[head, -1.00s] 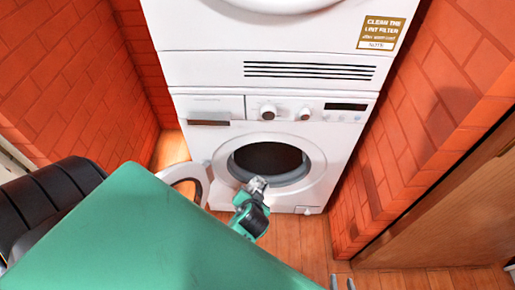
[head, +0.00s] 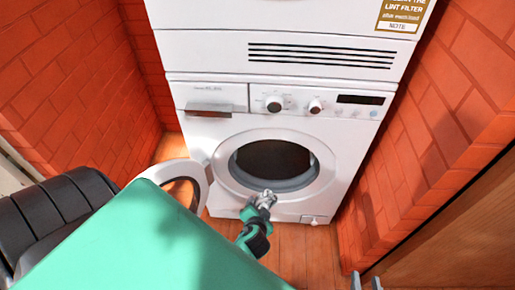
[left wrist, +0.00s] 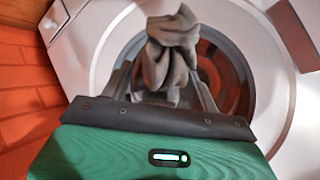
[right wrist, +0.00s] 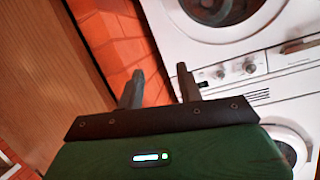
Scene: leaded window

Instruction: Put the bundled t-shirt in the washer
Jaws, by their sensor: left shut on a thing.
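The bundled t-shirt is a crumpled grey cloth (left wrist: 172,45) between the fingers of my left gripper in the left wrist view. In the head view my left gripper (head: 264,199) is in front of the lower rim of the washer opening, and the cloth shows there only as a small grey bit. The white washer (head: 345,130) has a round dark opening (head: 273,160). Its round door (head: 202,178) stands open to the left, partly hidden by my green arm. My right gripper (right wrist: 160,88) is open and empty, with its fingertips (head: 366,283) at the head view's bottom edge.
A white dryer (head: 200,40) with a vent grille is stacked on the washer. Red brick walls (head: 75,85) (head: 450,140) close in on both sides. A wooden panel (head: 460,240) is at the right. Orange plank floor (head: 310,250) is clear in front.

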